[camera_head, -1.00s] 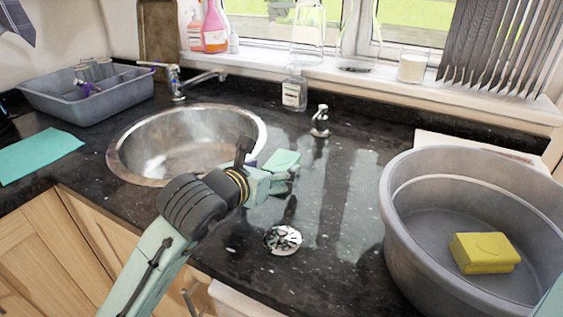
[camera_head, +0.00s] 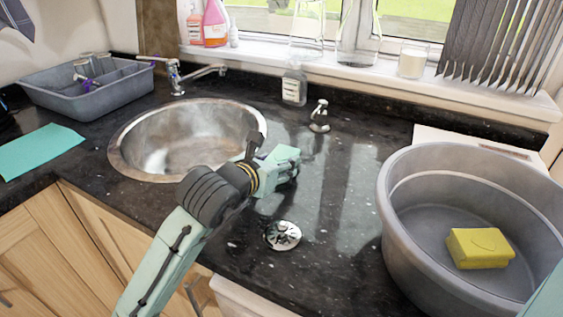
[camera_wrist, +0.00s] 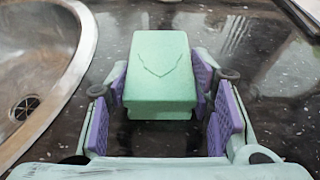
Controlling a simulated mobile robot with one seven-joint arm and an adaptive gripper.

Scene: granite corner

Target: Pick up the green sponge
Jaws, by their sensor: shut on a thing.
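The green sponge (camera_wrist: 158,68) is a pale green block with a V-shaped mark on its top. In the wrist view it sits between the purple pads of my gripper (camera_wrist: 160,92), which is shut on its two sides. The head view shows the sponge (camera_head: 284,153) at the end of my arm, right of the sink, partly hidden by my gripper (camera_head: 278,168). I cannot tell whether its underside is touching the counter.
The round metal sink (camera_head: 190,112) is just left of my gripper. A grey basin (camera_head: 400,225) with a yellow sponge (camera_head: 480,248) stands right. A metal drain piece (camera_head: 282,235), soap pump (camera_head: 319,118) and small bottle (camera_head: 294,88) are nearby. A teal cloth (camera_head: 38,150) lies left.

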